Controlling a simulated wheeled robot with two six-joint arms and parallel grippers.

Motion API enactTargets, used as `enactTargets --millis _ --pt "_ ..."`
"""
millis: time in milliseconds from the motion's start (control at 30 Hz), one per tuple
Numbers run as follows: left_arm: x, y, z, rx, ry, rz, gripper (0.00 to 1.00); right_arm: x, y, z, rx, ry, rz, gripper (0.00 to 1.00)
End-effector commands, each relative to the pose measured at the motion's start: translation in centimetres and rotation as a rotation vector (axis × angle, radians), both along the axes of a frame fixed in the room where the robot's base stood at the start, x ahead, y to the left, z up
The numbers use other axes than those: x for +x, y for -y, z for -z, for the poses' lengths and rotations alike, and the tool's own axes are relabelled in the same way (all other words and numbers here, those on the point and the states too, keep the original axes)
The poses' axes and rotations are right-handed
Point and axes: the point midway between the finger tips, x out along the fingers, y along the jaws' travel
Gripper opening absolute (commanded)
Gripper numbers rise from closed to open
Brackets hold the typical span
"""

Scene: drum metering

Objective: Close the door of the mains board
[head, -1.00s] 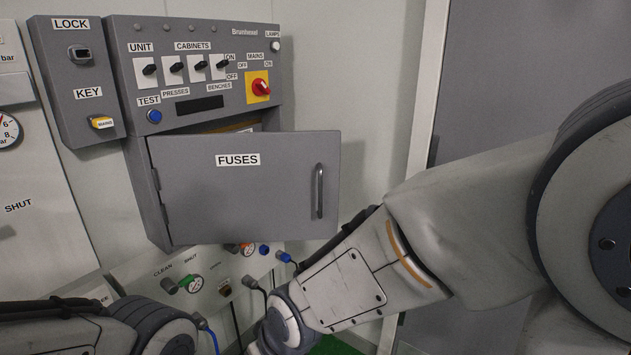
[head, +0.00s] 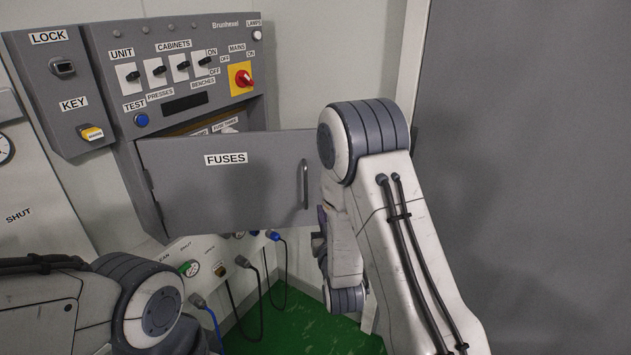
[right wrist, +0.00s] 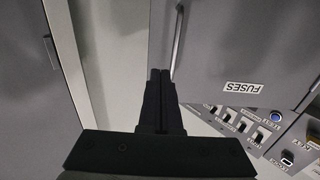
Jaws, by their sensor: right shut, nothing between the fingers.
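The mains board (head: 215,90) is a grey wall box with switches and a red-and-yellow mains knob. Its door (head: 240,190), labelled FUSES, stands open, hinged at its left side, with labels showing in the gap above it. The door's bar handle (head: 305,185) is near its free right edge. In the right wrist view the door (right wrist: 245,50) fills the upper right and the handle (right wrist: 178,40) shows beside the fingertips. My right gripper (right wrist: 158,75) is shut and empty near the door's free edge; contact cannot be told. In the head view my right arm mostly hides it. My left gripper is out of view.
A lock and key box (head: 65,85) adjoins the board on the left. Below is a panel with valves and plugs (head: 205,260), with cables hanging over the green floor (head: 300,325). A grey door (head: 530,130) fills the right.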

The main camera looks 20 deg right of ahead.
Motion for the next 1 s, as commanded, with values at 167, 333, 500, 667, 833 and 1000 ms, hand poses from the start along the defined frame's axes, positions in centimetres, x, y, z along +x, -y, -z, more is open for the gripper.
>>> enactTargets --millis 167,333,500,667,833,1000 --pt "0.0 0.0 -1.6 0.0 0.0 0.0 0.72 3.3 0.6 -0.4 0.001 0.001 0.001 0.0" --pt "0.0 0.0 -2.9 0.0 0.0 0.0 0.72 7.0 1.3 -0.4 0.0 0.001 0.0 0.0" --pt "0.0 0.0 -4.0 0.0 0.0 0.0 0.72 10.1 1.9 -0.3 0.0 -0.001 -0.001 0.0" --pt "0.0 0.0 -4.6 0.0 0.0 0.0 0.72 11.9 2.2 -0.2 0.0 -0.001 -0.001 0.0" --pt "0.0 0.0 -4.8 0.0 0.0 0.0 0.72 12.6 2.4 0.0 0.0 -0.002 -0.002 0.0" --pt "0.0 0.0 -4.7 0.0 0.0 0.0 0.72 12.7 2.4 0.0 0.001 -0.003 -0.002 0.0"
